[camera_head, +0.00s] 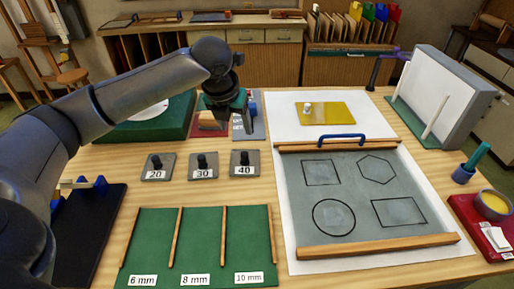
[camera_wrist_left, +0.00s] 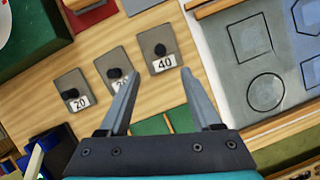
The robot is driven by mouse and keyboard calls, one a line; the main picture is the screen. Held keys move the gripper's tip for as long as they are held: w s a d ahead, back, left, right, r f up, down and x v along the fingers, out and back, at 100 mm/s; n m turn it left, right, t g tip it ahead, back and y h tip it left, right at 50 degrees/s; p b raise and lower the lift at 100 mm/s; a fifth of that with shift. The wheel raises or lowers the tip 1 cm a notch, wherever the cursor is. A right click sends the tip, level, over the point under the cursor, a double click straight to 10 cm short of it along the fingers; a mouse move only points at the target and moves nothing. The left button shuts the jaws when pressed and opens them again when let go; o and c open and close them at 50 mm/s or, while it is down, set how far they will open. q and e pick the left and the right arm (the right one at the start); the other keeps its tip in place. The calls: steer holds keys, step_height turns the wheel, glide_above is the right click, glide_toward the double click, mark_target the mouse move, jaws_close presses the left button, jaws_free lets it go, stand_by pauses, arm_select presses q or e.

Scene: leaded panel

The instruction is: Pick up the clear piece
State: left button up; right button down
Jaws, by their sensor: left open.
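I cannot pick out a clear piece with certainty. Faint pale patches show inside outlines on the grey panel (camera_head: 350,190), including the circle (camera_head: 334,217) and the lower right rectangle (camera_head: 399,212). The panel also carries a square (camera_head: 321,172) and a hexagon (camera_head: 377,168). My left gripper (camera_head: 228,122) hangs above the table, left of the panel. In the left wrist view its fingers (camera_wrist_left: 160,74) are apart with nothing between them, and the block marked 40 (camera_wrist_left: 158,50) shows beyond the gap. My right gripper is not in view.
Blocks marked 20 (camera_head: 157,168) and 30 (camera_head: 203,167) stand left of the panel. A green divided tray (camera_head: 200,225) lies in front. A yellow sheet (camera_head: 340,112) with a pale knob lies behind the panel.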

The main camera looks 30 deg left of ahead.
arm_select(q)
glide_toward(244, 154)
steer(key=b+x, duration=0.1)
steer(key=x, duration=0.2)
steer(key=shift+w+a+f+b, duration=0.1)
steer(key=shift+w+f+b, duration=0.2)
steer(key=shift+b, duration=0.1)
steer(key=shift+f, duration=0.3)
steer(key=b+x, duration=0.1)
steer(key=x, duration=0.2)
steer(key=shift+f, duration=0.35)
steer(key=shift+w+f, duration=0.2)
steer(key=shift+f, duration=0.2)
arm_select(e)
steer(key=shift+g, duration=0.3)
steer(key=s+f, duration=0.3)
arm_select(q)
steer(key=shift+c, duration=0.3)
